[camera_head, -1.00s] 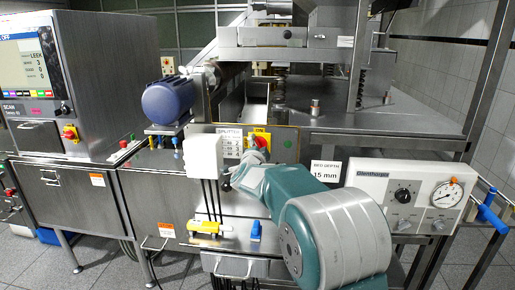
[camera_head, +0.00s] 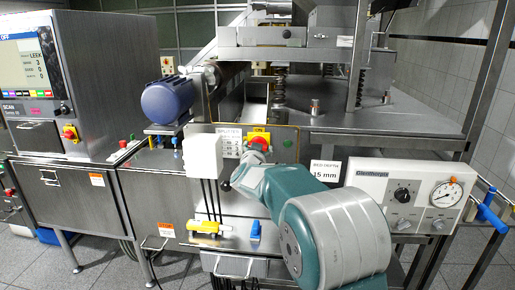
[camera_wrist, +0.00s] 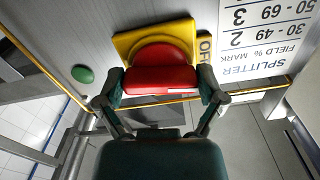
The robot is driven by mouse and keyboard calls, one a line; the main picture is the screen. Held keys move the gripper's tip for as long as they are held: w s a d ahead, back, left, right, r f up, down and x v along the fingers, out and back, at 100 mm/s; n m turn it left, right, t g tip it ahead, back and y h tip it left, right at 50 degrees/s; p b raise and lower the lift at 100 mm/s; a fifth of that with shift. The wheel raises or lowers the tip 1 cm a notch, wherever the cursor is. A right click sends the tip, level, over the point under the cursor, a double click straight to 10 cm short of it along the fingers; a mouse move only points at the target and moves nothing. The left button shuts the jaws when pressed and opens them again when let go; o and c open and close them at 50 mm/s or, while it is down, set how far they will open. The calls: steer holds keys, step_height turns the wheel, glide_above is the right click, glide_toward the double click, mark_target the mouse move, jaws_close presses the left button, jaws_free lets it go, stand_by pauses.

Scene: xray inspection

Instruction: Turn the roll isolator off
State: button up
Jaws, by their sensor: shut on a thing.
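A red rotary handle (camera_head: 259,141) on a yellow plate (camera_head: 249,137) sits on the steel panel right of the white splitter label. A yellow ON mark shows just above it in the head view. In the wrist view the red handle (camera_wrist: 161,79) fills the space between the fingers of my gripper (camera_wrist: 160,88), with a finger against each end. Part of an OF... mark shows beside the yellow plate (camera_wrist: 137,38). My gripper (camera_head: 255,156) is shut on the handle; my wrist hides its fingers in the head view.
A green button (camera_wrist: 82,74) is close beside the handle. A white box (camera_head: 202,156) with cables stands left of my wrist. A gauge panel (camera_head: 375,185) is at the right.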

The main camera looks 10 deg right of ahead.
steer(key=shift+a+f+n, duration=0.1)
steer(key=shift+f+n, duration=0.1)
steer(key=shift+n, duration=0.8)
steer(key=o, duration=0.8)
steer(key=shift+w, duration=0.1)
steer(key=shift+r, duration=0.1)
steer(key=v, duration=1.2)
steer(key=shift+a, duration=0.1)
